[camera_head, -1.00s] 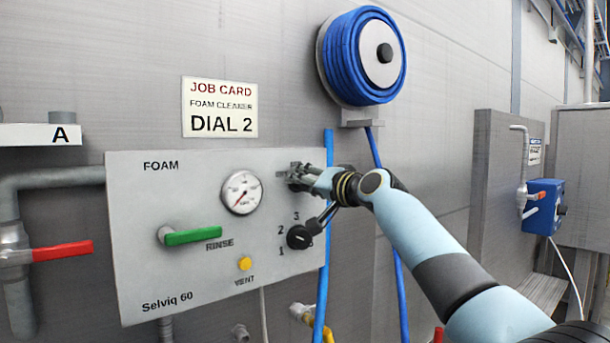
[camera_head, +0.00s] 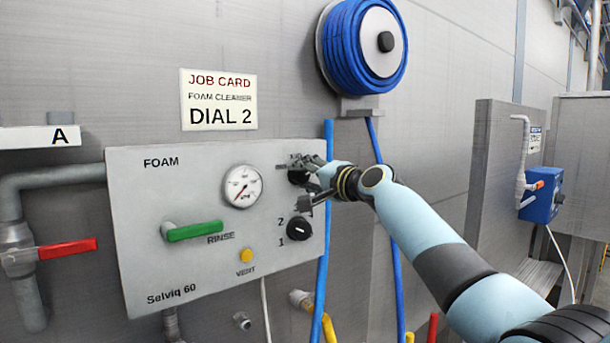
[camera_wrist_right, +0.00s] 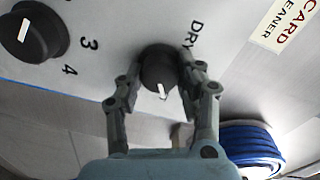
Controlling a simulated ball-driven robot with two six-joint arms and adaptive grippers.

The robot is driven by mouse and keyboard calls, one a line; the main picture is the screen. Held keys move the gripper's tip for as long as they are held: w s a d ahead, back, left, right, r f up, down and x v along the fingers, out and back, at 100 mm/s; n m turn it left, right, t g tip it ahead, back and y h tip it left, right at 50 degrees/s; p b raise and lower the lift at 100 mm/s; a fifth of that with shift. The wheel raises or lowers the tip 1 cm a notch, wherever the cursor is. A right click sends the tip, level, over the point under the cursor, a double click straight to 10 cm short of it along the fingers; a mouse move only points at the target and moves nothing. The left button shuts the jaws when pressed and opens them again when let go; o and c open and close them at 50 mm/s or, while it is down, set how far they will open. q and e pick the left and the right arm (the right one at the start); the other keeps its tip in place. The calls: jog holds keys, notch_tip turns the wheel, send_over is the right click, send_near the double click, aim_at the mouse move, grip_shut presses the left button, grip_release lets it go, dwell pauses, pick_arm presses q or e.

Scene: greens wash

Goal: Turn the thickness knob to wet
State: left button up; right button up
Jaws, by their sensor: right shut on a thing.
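The thickness knob (camera_wrist_right: 158,70) is black with a white pointer mark. In the wrist view it sits between the two fingers of my right gripper (camera_wrist_right: 160,80), which is shut on it. The word DRY is printed beside it; no WET label can be read. In the head view the right gripper (camera_head: 312,178) covers most of this knob (camera_head: 297,177) at the upper right of the grey FOAM panel (camera_head: 140,235). My left gripper is not in view.
Below the gripper is a numbered black dial (camera_head: 299,229). The panel also carries a gauge (camera_head: 242,186), a green lever (camera_head: 193,234) and a yellow VENT button (camera_head: 246,255). A blue hose (camera_head: 324,240) hangs at the panel's right edge. A job card (camera_head: 219,100) reads DIAL 2.

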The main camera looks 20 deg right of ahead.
jog(key=o, duration=1.1)
jog(key=shift+o, duration=0.2)
jog(key=shift+s, duration=0.1)
jog(key=v, duration=1.2)
jog(key=shift+f, duration=0.15)
